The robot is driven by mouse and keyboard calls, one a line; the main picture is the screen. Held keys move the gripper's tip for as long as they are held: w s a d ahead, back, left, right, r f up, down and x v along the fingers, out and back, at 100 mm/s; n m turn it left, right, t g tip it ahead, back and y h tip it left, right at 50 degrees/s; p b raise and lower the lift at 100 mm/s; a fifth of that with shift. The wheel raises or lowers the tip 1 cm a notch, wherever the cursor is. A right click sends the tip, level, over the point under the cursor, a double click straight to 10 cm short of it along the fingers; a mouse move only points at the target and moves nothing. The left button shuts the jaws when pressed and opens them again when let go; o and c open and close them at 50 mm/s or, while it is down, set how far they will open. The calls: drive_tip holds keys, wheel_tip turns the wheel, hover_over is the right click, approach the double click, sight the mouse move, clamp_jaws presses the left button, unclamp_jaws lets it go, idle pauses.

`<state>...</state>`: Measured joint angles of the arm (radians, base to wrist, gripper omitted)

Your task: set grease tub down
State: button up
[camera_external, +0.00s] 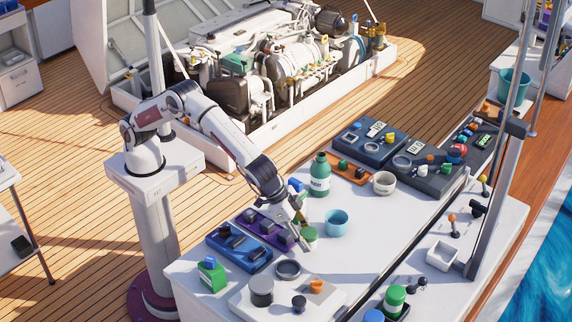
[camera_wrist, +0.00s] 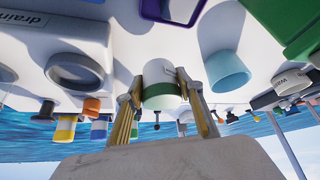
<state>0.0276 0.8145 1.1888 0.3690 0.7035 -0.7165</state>
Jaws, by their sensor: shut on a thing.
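The grease tub is a small round tub with a green lid and a pale body. In the external view the grease tub (camera_external: 309,234) is at the white table's surface, between the purple tray and the light-blue cup. In the wrist view the grease tub (camera_wrist: 162,92) sits between the two fingers, its pale end towards the white surface. My gripper (camera_external: 303,222) reaches down to it and is shut on it. The wrist view shows my gripper (camera_wrist: 160,105) with a finger on each side. I cannot tell whether the tub touches the table.
A light-blue cup (camera_external: 336,223) stands close to the right, and a green bottle (camera_external: 320,176) stands behind. A purple tray (camera_external: 252,222) lies to the left. A dark ring (camera_external: 288,269) lies in front. White table (camera_external: 375,235) right of the cup is clear.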

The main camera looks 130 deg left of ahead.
drive_tip(key=shift+f, duration=1.95)
drive_tip(key=shift+f, duration=0.1)
drive_tip(key=o, duration=1.3)
drive_tip(key=shift+c, duration=0.2)
drive_tip(key=v, duration=1.2)
